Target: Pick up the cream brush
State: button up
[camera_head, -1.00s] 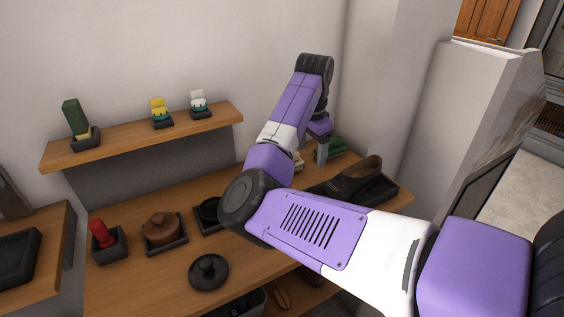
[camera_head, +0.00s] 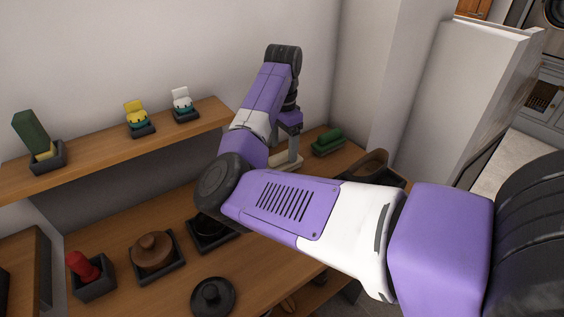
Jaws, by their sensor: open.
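A cream block that looks like the cream brush (camera_head: 285,163) lies at the back of the lower bench top, partly hidden behind my arm. My gripper (camera_head: 292,158) points down at it, its grey finger at or just above the block. The gripper is open. Only one finger shows clearly, and I cannot tell whether it touches the brush.
A green brush (camera_head: 328,139) in a dark tray is just right of the gripper. A brown shoe (camera_head: 372,164) lies further right. A round brown tin (camera_head: 152,250), a red-handled item (camera_head: 82,266) and a black lidded tin (camera_head: 212,296) stand at the front left. A wall shelf (camera_head: 90,155) is above.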

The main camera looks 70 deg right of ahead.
aim_at(283, 153)
jog(key=shift+f, duration=2.25)
jog(key=c, duration=1.5)
jog(key=shift+c, duration=0.3)
jog(key=shift+r, duration=0.15)
notch_tip(283, 153, up, 20)
jog(key=shift+p, duration=0.45)
